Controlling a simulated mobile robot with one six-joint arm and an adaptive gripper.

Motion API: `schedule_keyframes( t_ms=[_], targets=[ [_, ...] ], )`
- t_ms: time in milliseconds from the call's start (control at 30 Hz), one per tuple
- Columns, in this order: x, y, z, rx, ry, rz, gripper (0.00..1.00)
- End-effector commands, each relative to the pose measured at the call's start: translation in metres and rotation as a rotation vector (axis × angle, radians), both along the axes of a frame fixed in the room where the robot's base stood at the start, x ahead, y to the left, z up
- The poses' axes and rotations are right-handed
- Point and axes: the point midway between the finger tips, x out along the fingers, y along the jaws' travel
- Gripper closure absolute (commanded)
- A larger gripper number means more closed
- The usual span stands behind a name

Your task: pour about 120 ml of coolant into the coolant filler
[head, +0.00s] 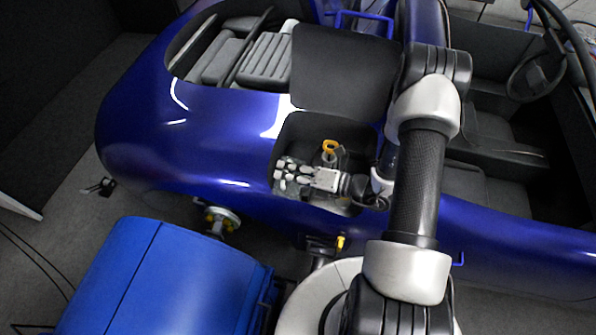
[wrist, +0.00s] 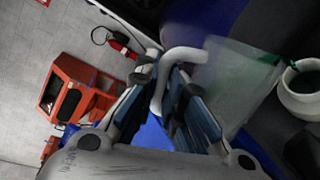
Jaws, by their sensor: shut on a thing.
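My gripper (wrist: 164,78) is shut on the pale handle (wrist: 185,55) of a translucent jug (wrist: 232,82) in the wrist view. The jug is tilted in that picture, with a dark green streak near its far edge. To its right is a round white neck (wrist: 301,100) with a dark open mouth, which looks like the coolant filler. The jug's edge is close to that mouth; I cannot tell if they touch. In the head view my gripper (head: 300,177) is over the open engine bay of the blue car, and the jug is hard to make out there.
A yellow ring handle (head: 330,147) stands just behind my gripper. The blue bodywork (head: 190,130) surrounds the bay. A blue cabinet (head: 160,280) is at the front left. An orange machine (wrist: 78,92) stands on the floor in the wrist view.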

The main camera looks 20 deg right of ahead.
Motion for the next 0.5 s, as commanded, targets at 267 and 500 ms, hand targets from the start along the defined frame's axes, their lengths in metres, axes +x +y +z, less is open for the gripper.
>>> schedule_keyframes(
  t_ms=[267, 500],
  targets=[
    [0.0014, -0.0010, 0.0003, 0.010, 0.012, 0.000, 1.00],
    [0.0031, -0.0023, 0.0002, 0.023, 0.030, 0.000, 1.00]
  ],
)
